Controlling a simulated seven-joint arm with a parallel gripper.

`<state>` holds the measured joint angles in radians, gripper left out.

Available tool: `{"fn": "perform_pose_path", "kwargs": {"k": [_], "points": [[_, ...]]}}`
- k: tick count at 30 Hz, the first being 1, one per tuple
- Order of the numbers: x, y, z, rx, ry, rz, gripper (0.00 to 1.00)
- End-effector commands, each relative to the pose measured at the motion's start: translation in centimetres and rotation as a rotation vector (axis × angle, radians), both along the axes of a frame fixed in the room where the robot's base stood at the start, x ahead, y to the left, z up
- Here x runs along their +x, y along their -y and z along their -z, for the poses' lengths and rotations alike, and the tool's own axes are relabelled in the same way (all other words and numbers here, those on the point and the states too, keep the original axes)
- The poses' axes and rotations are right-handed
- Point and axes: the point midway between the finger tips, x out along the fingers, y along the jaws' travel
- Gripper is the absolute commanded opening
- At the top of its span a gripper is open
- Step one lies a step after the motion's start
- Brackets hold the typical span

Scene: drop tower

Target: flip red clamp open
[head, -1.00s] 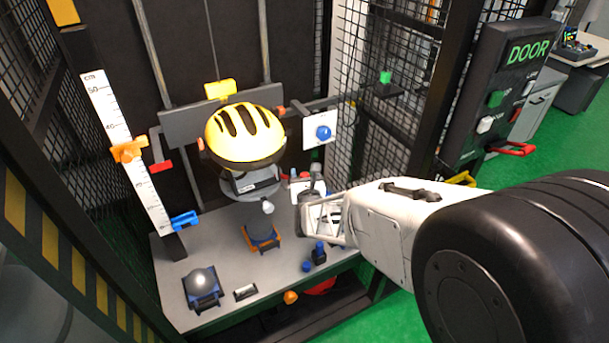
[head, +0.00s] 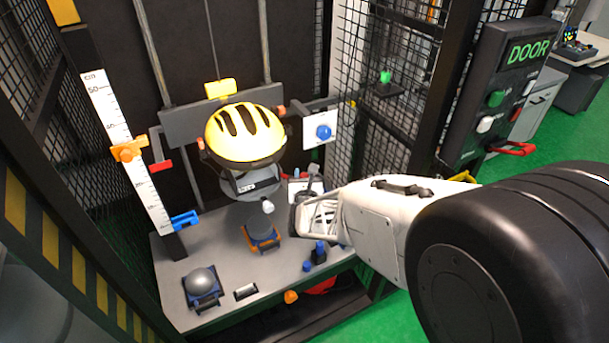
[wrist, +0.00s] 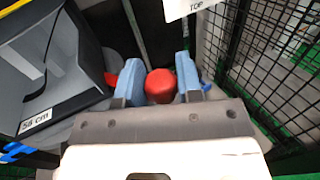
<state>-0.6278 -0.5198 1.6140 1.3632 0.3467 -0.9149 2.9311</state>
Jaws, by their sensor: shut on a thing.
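My gripper (wrist: 158,82) has its blue fingertips closed on the sides of a red ball-shaped knob (wrist: 161,87), which I take for the red clamp's handle end. The rest of the clamp is mostly hidden; a small red piece (wrist: 110,78) shows just left of the left finger. In the head view my gripper (head: 297,208) is right of the central column, below the yellow helmet (head: 245,134). The knob is hidden there, so I cannot tell the clamp's angle.
A dark headform base with a size label (wrist: 36,119) is close on the left of my gripper. Mesh cage wall (wrist: 275,55) stands to the right. A blue part (head: 319,252) stands on the grey bench (head: 230,309) below. A ruler (head: 130,150) stands at left.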

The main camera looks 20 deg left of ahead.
Motion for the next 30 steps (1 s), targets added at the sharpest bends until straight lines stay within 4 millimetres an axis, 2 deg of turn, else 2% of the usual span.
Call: {"fn": "perform_pose_path", "kwargs": {"k": [30], "points": [[-2.2, -1.1, -0.1, -0.002, -0.002, 0.539, 0.1]]}}
